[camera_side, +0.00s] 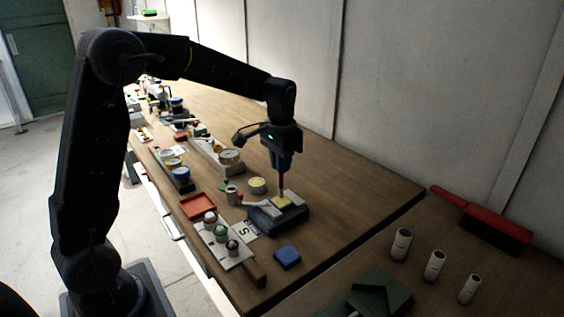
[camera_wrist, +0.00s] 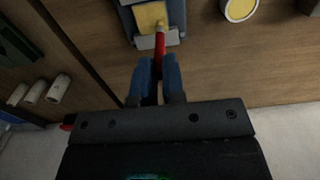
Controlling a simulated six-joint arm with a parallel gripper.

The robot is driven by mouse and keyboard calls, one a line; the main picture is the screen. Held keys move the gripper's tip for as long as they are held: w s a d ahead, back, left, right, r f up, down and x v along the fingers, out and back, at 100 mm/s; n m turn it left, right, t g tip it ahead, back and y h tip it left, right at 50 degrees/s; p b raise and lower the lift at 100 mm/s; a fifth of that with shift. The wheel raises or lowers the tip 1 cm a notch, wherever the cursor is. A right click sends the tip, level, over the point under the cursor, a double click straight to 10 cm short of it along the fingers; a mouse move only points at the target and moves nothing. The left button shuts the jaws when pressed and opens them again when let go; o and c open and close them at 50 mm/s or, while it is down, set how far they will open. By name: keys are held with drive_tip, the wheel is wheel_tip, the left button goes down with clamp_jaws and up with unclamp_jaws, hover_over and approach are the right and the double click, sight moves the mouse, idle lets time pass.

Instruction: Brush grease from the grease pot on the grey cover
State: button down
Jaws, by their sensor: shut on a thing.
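My gripper (camera_side: 282,166) is shut on a red-handled brush (camera_side: 282,186) and holds it nearly upright, tip down. In the wrist view the blue fingers of my gripper (camera_wrist: 157,75) close around the red brush handle (camera_wrist: 160,44). The brush tip is at a yellow patch (camera_wrist: 150,16) on a dark blue-grey block with light grey parts (camera_side: 283,218); I cannot tell whether it touches. A round pot with yellow content (camera_side: 257,186), likely the grease pot, stands behind and left of the block. It also shows in the wrist view (camera_wrist: 239,9). I cannot tell which part is the grey cover.
A red tray (camera_side: 197,207), a white rack with several round-topped pieces (camera_side: 228,245) and a blue block (camera_side: 287,257) lie near the block. Several white cylinders (camera_side: 401,244) stand at the right. The wooden table behind the block is clear.

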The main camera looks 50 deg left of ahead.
drive_tip(key=shift+s+f, duration=0.1)
drive_tip(key=shift+s, duration=0.85)
idle(0.4)
drive_tip(key=shift+d, duration=1.1)
idle(0.8)
drive_tip(key=shift+w, duration=0.1)
drive_tip(key=shift+w, duration=0.3)
drive_tip(key=shift+w, duration=0.55)
idle(0.5)
drive_tip(key=shift+w, duration=0.15)
drive_tip(key=shift+a, duration=0.9)
idle(0.7)
drive_tip(key=shift+a, duration=0.2)
drive_tip(key=shift+s, duration=0.7)
idle(0.6)
